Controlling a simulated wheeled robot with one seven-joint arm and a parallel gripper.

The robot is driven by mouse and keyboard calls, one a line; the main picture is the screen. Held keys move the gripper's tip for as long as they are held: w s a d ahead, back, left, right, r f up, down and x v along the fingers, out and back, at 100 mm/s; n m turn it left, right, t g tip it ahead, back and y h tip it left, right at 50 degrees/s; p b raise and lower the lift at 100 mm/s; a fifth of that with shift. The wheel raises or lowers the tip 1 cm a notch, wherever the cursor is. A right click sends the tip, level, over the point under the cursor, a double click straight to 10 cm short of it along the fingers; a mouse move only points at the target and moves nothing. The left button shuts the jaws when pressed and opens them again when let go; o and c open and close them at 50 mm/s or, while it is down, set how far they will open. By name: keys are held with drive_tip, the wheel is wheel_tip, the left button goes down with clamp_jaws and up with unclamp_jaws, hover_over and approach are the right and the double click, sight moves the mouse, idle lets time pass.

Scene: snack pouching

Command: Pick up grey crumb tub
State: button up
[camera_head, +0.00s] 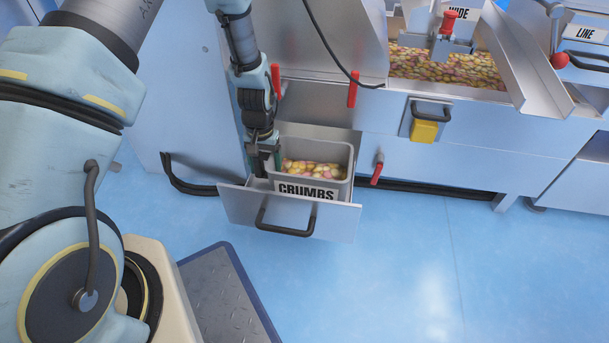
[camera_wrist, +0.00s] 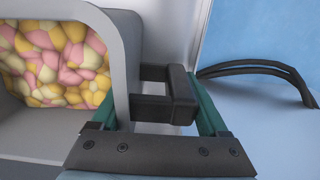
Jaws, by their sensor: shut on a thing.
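The grey crumb tub (camera_head: 345,160) sits in an open metal drawer (camera_head: 238,205), with a CRUMBS label on its front. It holds pink, yellow and cream pieces. My gripper (camera_head: 263,165) is at the tub's left side. In the wrist view, the tub's wall (camera_wrist: 118,60) is at the left, and a dark side handle (camera_wrist: 180,95) sticks out from it. My gripper's green fingers (camera_wrist: 158,105) stand on either side of this handle, shut on it. The tub looks upright in the drawer. The inner fingertip is partly hidden by the tub wall.
The drawer front has a black handle (camera_head: 285,230). Red levers (camera_head: 353,90) and a yellow latch (camera_head: 424,131) are on the machine nearby. A tray of similar pieces (camera_head: 450,68) is above right. A dark floor plate (camera_head: 225,295) lies in front; blue floor to the right is clear.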

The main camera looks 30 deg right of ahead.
clamp_jaws()
drive_tip(key=shift+r, duration=0.15)
